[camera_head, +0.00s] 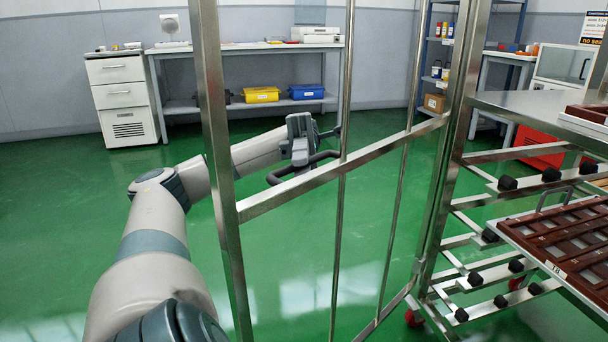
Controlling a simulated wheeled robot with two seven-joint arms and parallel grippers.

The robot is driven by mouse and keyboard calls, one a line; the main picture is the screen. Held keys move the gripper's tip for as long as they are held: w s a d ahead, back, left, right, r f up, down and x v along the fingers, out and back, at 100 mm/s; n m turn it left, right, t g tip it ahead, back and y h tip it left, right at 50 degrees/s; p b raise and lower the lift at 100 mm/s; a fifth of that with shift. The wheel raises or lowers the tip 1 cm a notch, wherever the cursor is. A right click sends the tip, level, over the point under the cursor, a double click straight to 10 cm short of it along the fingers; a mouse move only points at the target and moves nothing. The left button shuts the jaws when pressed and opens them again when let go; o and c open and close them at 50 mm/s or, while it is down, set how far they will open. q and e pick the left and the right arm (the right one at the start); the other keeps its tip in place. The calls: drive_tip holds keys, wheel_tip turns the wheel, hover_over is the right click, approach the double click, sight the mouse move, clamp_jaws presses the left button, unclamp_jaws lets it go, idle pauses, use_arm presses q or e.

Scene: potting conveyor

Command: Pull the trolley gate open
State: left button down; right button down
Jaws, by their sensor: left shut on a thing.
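The trolley gate (325,172) is a bright metal frame with upright bars and a slanting cross rail. It runs from a post at the trolley on the right to a nearer post on the left, standing out at an angle from the trolley (535,100). My left arm passes behind the gate's near post. My left gripper (330,132) is on the far side, its dark fingers shut at the gate's middle upright bar. A dark loop shows just below it; the exact contact is partly hidden. My right gripper is not in view.
The trolley's rails hold a brown tray (565,240) with a handle; black end stops line the rails. Green floor is clear beyond the gate. A bench (250,50) with yellow and blue bins and a white drawer cabinet (122,97) stand at the back wall.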

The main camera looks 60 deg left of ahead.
use_arm(q)
drive_tip(key=shift+a, duration=0.1)
idle(0.3)
drive_tip(key=c, duration=1.8)
unclamp_jaws()
